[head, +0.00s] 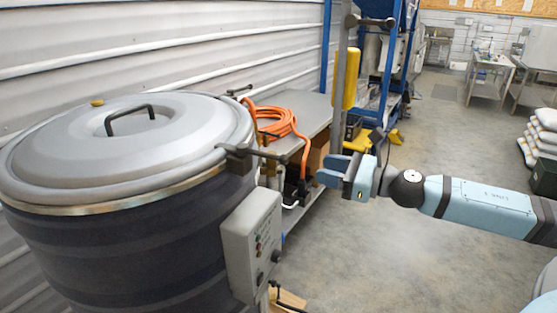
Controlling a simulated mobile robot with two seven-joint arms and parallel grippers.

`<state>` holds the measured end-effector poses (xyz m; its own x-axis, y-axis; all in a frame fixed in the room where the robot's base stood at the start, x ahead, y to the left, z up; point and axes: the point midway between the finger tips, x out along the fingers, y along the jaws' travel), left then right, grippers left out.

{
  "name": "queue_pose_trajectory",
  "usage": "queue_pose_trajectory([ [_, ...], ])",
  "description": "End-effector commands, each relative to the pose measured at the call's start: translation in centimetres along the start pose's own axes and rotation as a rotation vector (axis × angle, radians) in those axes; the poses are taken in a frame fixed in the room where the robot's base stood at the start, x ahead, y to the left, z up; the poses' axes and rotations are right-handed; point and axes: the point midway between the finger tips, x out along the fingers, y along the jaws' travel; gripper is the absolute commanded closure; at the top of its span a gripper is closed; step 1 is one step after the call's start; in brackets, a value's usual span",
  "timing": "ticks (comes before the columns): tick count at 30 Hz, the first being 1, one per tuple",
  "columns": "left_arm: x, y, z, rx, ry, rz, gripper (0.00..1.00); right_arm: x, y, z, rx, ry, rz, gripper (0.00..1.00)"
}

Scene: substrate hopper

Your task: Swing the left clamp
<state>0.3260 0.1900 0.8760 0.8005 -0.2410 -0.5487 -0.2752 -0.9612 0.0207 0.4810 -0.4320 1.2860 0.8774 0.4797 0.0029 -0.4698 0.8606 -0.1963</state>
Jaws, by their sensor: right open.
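A large dark drum hopper (120,250) with a grey round lid (60,150) fills the left of the head view. The lid lies flat on the rim and has a black handle (130,115). A dark clamp (238,155) sits at the rim's right side, its lever pointing right. Another dark clamp (240,91) shows at the rim farther back. I cannot tell which one is the left clamp. My right gripper (327,172) is open and empty, to the right of the nearer clamp and apart from it. My left gripper is not in view.
A grey control box (251,245) juts from the drum below the nearer clamp. Behind stands a grey bench (312,108) with a coiled orange hose (276,122). A blue frame (390,60) with a yellow post is farther back. Stacked white bags (545,135) stand at right. Floor between is open.

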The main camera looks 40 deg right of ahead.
Motion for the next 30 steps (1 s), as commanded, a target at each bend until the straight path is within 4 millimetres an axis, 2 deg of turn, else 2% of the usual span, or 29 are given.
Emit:
queue_pose_trajectory([
  [11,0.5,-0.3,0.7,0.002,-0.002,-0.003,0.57,3.4,-0.1,0.0,-0.002,-0.001,-0.002,0.6],
  [30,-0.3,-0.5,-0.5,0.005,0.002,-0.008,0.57,7.0,-0.3,0.3,0.004,-0.002,-0.006,0.6],
])
